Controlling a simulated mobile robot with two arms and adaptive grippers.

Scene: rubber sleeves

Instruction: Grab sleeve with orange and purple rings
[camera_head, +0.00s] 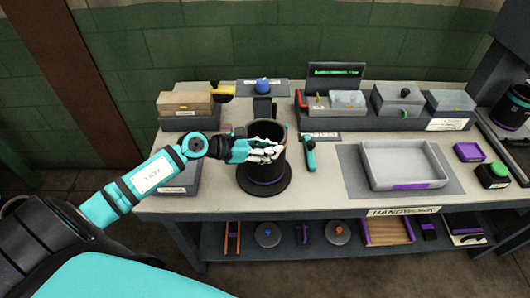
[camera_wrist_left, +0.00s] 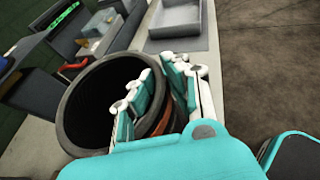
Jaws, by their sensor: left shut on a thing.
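The sleeve (camera_head: 263,172) is a wide black open cylinder standing upright on a round dark base (camera_head: 282,191) on the workbench. A purple ring shows near its bottom. An orange band shows near its top, partly covered by my fingers. My left gripper (camera_head: 265,153) is shut on its upper wall. In the left wrist view, the sleeve's dark open mouth (camera_wrist_left: 95,100) faces up, and the white and teal fingers (camera_wrist_left: 160,95) cross its near rim beside the orange band. Part of the rim is hidden behind the fingers. My right gripper is not in view.
A grey tray (camera_head: 436,160) lies to the right, with a teal-handled tool (camera_head: 310,157) between it and the sleeve. Boxes and a lit panel (camera_head: 337,71) line the back. Another black cylinder (camera_head: 511,112) stands at the right edge. A lower shelf (camera_head: 290,248) holds several small items.

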